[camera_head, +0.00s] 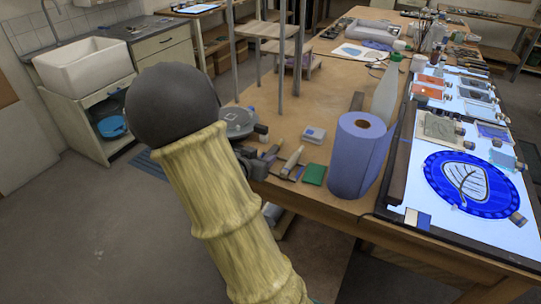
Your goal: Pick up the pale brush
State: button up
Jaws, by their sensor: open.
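No brush can be made out for certain. A slim pale object (291,162) lies near the front edge of the wooden table, left of the blue paper roll; it is too small to tell whether it is the pale brush. Upright thin items stand in a container (437,36) at the far right; their kinds are unclear. My arm, a pale yellow segmented link with a dark round end, rises through the middle left and hides part of the table's left end. My gripper cannot be made out.
The blue paper roll (360,155) and a clear bottle (386,92) stand on the table (320,205). A lit panel (420,240) with painted glass pieces fills the right. A green block (314,174) lies near the front edge. A white sink (84,66) is at the left; floor there is free.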

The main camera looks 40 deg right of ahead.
aim_at(270, 154)
jog(key=x, duration=0.5)
jog(key=shift+s+f, duration=0.1)
jog(key=shift+f, duration=0.1)
grip_shut()
